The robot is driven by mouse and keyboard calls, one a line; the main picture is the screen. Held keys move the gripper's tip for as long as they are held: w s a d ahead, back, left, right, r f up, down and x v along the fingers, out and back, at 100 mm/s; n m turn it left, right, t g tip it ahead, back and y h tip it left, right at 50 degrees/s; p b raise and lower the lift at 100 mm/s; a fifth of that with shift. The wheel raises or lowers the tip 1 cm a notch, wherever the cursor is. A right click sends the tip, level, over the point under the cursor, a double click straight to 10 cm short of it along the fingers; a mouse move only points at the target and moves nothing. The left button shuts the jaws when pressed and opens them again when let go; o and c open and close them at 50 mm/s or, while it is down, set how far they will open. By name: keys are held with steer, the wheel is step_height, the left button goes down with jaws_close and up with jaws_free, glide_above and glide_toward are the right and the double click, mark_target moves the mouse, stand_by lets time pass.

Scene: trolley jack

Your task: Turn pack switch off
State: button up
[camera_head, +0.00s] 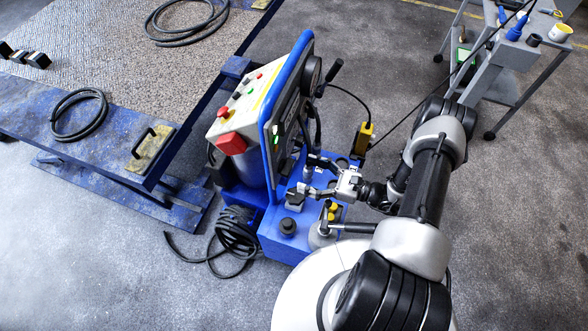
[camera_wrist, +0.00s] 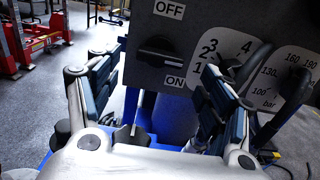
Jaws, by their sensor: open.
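The pack switch (camera_wrist: 158,54) is a black rotary knob on a dark grey panel in the wrist view, with OFF above it and ON below it. Its grip lies roughly sideways, tilted down to the right; I cannot tell exactly which mark it points at. My gripper (camera_wrist: 158,72) is open, with one finger left of the knob and one right, apart from it and empty. In the head view my gripper (camera_head: 309,176) is beside the blue hydraulic pack (camera_head: 290,243), at its panel's right side. The switch is hidden there.
A numbered dial and part of a pressure gauge (camera_wrist: 290,80) are right of the switch. The control box (camera_head: 242,108) has a red button (camera_head: 231,143). Hoses (camera_head: 233,238) lie on the floor by the blue platform (camera_head: 100,150). A grey trolley (camera_head: 520,50) stands at upper right.

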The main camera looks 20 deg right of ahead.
mark_target(286, 167)
steer(key=x, duration=0.5)
steer(key=shift+a, duration=0.1)
steer(key=shift+c, duration=0.5)
steer(key=c, duration=1)
